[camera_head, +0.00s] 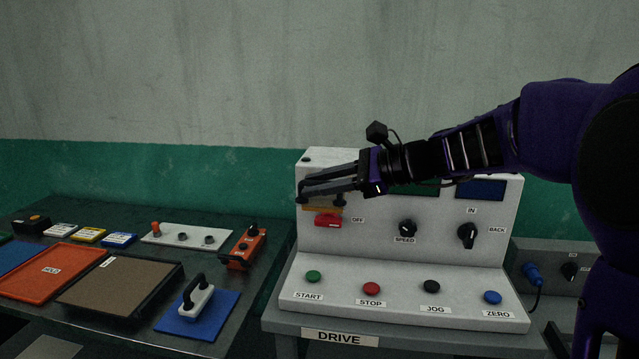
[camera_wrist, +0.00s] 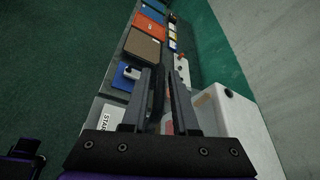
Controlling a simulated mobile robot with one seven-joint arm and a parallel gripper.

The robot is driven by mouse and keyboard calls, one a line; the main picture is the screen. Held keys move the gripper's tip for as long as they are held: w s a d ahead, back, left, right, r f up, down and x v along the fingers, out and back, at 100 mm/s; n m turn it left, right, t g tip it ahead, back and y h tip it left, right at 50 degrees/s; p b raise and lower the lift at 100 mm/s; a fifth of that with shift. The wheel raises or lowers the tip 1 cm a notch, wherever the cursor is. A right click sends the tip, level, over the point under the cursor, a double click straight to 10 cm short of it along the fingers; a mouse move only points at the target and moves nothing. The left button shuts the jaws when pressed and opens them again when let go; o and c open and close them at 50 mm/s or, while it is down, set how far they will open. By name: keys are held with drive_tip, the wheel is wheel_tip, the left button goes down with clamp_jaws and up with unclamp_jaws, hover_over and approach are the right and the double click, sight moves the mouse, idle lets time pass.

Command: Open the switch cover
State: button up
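The drive panel (camera_head: 420,262) is a white sloped box with labelled knobs and buttons. A red switch part (camera_head: 328,221) sits beside the OFF label at its upper left, with an orange-yellow strip (camera_head: 323,208) just above it. I cannot tell which part is the cover. My gripper (camera_head: 304,190) reaches in from the right, in front of the panel's upper left, and its fingers partly hide the area above the red part. In the wrist view, my gripper (camera_wrist: 165,68) shows two fingers with a narrow gap and nothing clearly held. Contact with the cover cannot be made out.
SPEED (camera_head: 407,228) and BACK (camera_head: 467,235) knobs stand to the right of the switch. START (camera_head: 314,276), STOP, JOG and ZERO buttons line the lower ledge. A dark bench (camera_head: 256,289) on the left bears trays, a handled blue pad (camera_head: 225,312) and small boxes. A wall stands behind.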

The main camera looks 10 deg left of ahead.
drive_tip(key=shift+o, duration=1)
drive_tip(key=v, duration=1.7)
drive_tip(key=shift+d, duration=0.2)
